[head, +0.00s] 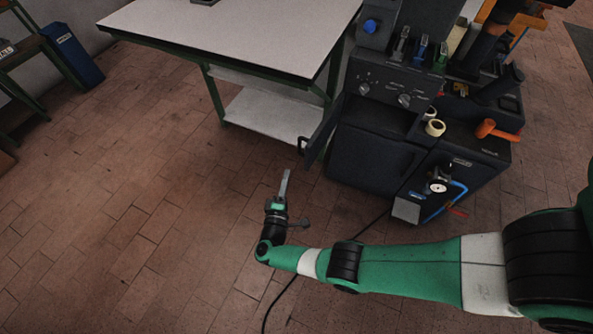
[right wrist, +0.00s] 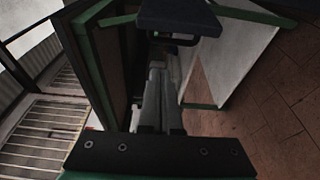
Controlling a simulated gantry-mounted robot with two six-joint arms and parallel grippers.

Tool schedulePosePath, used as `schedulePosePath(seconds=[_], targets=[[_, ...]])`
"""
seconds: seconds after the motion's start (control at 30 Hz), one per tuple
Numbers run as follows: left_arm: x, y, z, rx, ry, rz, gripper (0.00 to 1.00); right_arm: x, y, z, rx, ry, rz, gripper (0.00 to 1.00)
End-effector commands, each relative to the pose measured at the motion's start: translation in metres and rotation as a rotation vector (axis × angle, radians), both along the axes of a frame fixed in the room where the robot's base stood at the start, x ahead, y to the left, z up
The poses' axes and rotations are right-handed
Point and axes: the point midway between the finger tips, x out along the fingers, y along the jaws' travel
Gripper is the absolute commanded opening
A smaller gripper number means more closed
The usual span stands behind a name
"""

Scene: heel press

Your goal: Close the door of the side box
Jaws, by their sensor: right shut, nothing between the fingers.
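The door of the side box (head: 323,132) is a dark panel, seen nearly edge-on, standing open at the left side of the dark machine in the head view. Its handle (head: 302,147) is at the door's outer edge. The side box's inside is hidden. My right gripper (head: 286,177) is shut and empty, pointing up the picture, just below and left of the handle with a small visible gap. In the right wrist view, my shut fingers (right wrist: 160,88) point toward a dark panel (right wrist: 180,15), likely the door, with a dark handle (right wrist: 176,40) under it. My left gripper is out of view.
A white-topped table (head: 235,35) with green legs and a lower shelf (head: 270,115) stands behind and left of the door. The machine's dark base (head: 372,160) is right of it. A black cable (head: 285,290) lies on the tiled floor.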

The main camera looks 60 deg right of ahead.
Motion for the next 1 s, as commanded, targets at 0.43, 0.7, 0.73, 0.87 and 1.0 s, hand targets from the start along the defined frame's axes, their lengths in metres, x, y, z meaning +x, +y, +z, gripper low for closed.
schedulePosePath(seconds=[0.43, 0.7, 0.73, 0.87, 1.0], targets=[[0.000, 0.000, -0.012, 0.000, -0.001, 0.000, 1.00, 0.010, -0.033, -0.002, 0.000, -0.008, -0.003, 0.00], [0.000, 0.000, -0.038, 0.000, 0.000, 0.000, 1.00, 0.028, -0.090, -0.004, -0.001, -0.009, -0.002, 0.00], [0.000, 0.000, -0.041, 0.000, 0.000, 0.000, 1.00, 0.030, -0.096, -0.004, -0.001, -0.009, -0.002, 0.00], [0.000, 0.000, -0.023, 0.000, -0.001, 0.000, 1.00, 0.010, -0.095, 0.005, 0.000, -0.005, 0.003, 0.00], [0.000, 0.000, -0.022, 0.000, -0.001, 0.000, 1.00, -0.004, -0.094, 0.002, 0.001, -0.006, 0.003, 0.00]])
